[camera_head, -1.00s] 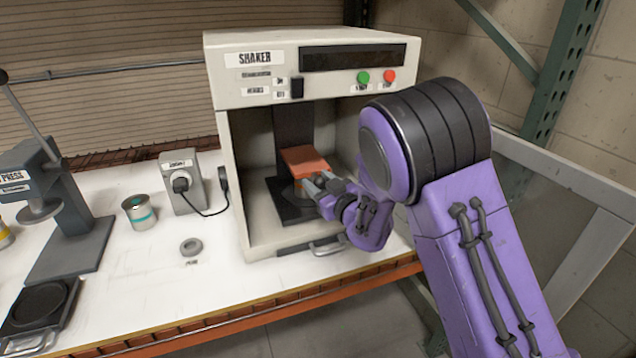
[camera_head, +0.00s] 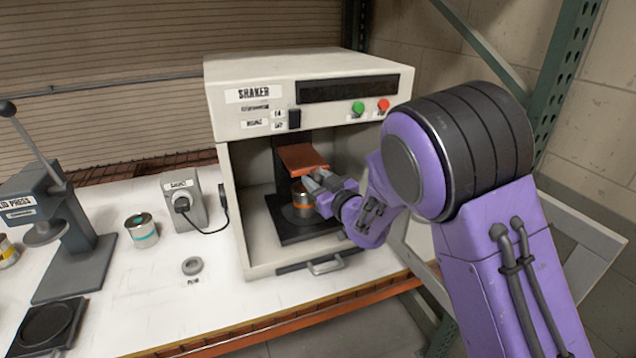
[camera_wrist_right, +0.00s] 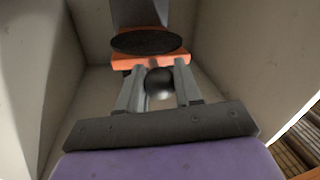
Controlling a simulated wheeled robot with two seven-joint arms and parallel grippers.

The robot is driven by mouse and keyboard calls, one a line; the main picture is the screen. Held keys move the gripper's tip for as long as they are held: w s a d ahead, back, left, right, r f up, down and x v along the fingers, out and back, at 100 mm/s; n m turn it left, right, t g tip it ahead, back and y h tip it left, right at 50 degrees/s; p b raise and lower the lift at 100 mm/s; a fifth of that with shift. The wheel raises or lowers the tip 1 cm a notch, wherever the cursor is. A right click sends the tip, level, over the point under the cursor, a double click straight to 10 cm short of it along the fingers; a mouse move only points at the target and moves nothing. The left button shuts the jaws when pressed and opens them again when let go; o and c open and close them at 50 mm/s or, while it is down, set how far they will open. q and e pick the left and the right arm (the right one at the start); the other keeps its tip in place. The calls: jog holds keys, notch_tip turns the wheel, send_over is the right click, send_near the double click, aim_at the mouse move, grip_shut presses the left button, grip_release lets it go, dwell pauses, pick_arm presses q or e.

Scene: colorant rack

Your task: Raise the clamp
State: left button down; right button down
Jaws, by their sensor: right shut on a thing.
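The orange clamp (camera_head: 301,157) is inside the open shaker (camera_head: 243,190), on a dark upright post. A metal can with an orange band (camera_head: 301,193) stands below it on the dark base plate, and a gap shows between the clamp and the can's top. My right gripper (camera_head: 318,181) reaches in from the right at the clamp's front edge. In the right wrist view its fingers are closed around a dark round knob (camera_wrist_right: 159,84) in front of the orange clamp (camera_wrist_right: 150,61), with a black round pad. My left gripper is out of view.
The shaker's side walls and top panel, with a green button (camera_head: 358,108) and red button (camera_head: 384,105), surround the gripper closely. To the left stand a switch box (camera_head: 184,200), a teal-banded can (camera_head: 141,231), a grey ring (camera_head: 192,266) and a lid press (camera_head: 60,230).

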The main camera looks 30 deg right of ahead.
jog(key=shift+w+r, duration=0.15)
jog(key=shift+r, duration=0.35)
jog(key=c, duration=0.8)
grip_release()
jog(key=shift+f, duration=0.1)
jog(key=shift+s+f, duration=0.15)
jog(key=shift+s, duration=0.05)
jog(key=s+b, duration=0.4)
jog(key=s, duration=0.6)
jog(key=shift+s+d, duration=0.15)
